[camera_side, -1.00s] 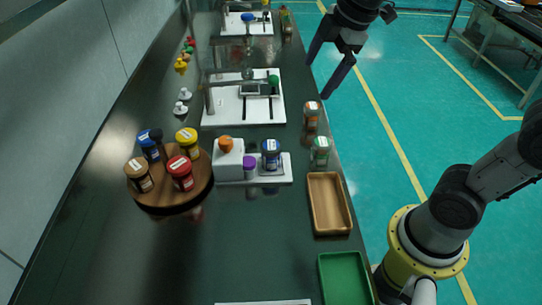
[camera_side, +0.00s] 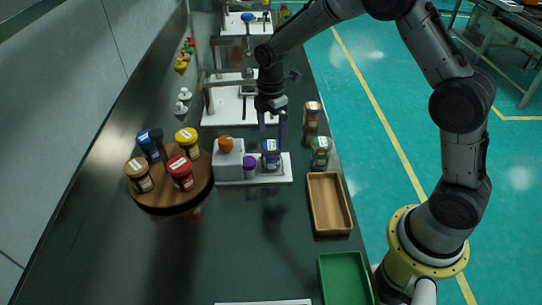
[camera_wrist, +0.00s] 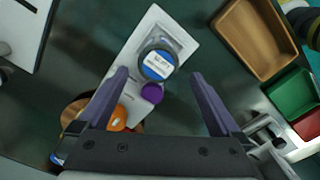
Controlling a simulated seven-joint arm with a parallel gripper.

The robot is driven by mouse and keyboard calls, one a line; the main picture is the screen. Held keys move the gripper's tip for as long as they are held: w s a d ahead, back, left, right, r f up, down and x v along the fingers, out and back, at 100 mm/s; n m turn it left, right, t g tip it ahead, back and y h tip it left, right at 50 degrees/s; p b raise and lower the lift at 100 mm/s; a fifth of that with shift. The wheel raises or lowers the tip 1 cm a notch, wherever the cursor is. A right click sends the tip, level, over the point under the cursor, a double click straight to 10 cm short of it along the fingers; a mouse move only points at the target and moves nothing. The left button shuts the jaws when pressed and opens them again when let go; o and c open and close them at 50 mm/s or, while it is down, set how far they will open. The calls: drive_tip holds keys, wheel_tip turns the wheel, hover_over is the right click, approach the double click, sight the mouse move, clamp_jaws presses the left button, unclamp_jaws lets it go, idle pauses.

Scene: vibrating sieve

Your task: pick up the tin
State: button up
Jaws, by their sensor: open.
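A dark round tin with a blue and white label (camera_side: 271,158) stands upright on a white base plate (camera_side: 283,177). In the wrist view, its top (camera_wrist: 158,63) shows between and just beyond the fingertips. My gripper (camera_side: 273,132) is above the tin, pointing down, its fingers apart and nothing between them. In the wrist view the gripper (camera_wrist: 160,76) is wide open, one finger on each side of the tin. I cannot tell the exact height between fingertips and tin.
A purple-capped piece (camera_side: 249,168) and a white block with an orange knob (camera_side: 229,161) stand left of the tin. Two jars (camera_side: 311,115) (camera_side: 320,152) stand to its right. A wooden tray (camera_side: 318,228), green tray (camera_side: 324,291) and round stand with several jars (camera_side: 164,201) are nearby.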

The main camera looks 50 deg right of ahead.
sight(271, 153)
drive_tip(key=shift+w+d+f, duration=0.1)
drive_tip(key=shift+d+f, duration=0.05)
drive_tip(key=shift+f, duration=4.25)
drive_tip(key=c, duration=1.4)
drive_tip(key=shift+c, duration=0.9)
drive_tip(key=shift+r, duration=0.15)
